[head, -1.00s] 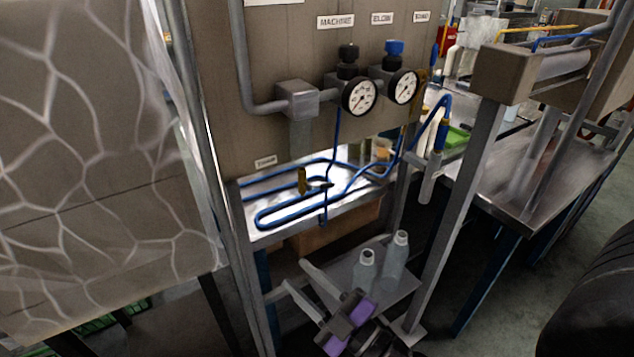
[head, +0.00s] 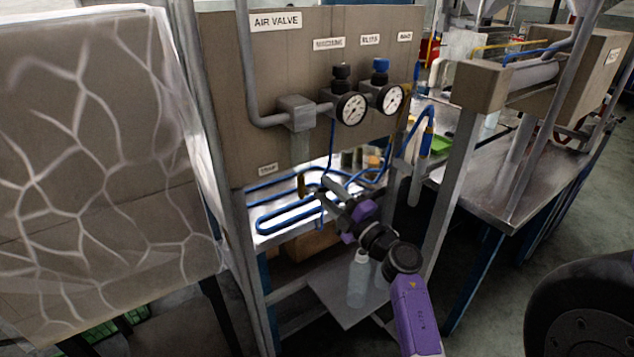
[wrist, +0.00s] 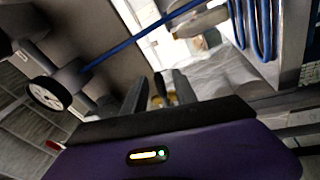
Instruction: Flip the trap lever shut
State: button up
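The trap's small brass valve (head: 302,183) hangs under the grey filter block, below the trap label (head: 267,169) on the panel. In the head view its dark lever is largely hidden by my gripper (head: 326,194), which is just right of the valve. In the wrist view my gripper (wrist: 158,97) is open, its two dark fingers apart. A small brass-coloured part (wrist: 157,101) and a dark piece, perhaps the lever, show in the gap between them. I cannot tell whether a finger touches the lever.
Blue air hoses (head: 285,217) loop over the bench just below the valve. Two gauges (head: 351,109) with knobs stand above right; one shows in the wrist view (wrist: 48,93). A grey post (head: 448,190) rises to the right. Bottles (head: 358,278) stand on the lower shelf.

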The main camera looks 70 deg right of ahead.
aim_at(323, 188)
jog(key=shift+x, duration=1.85)
grip_shut()
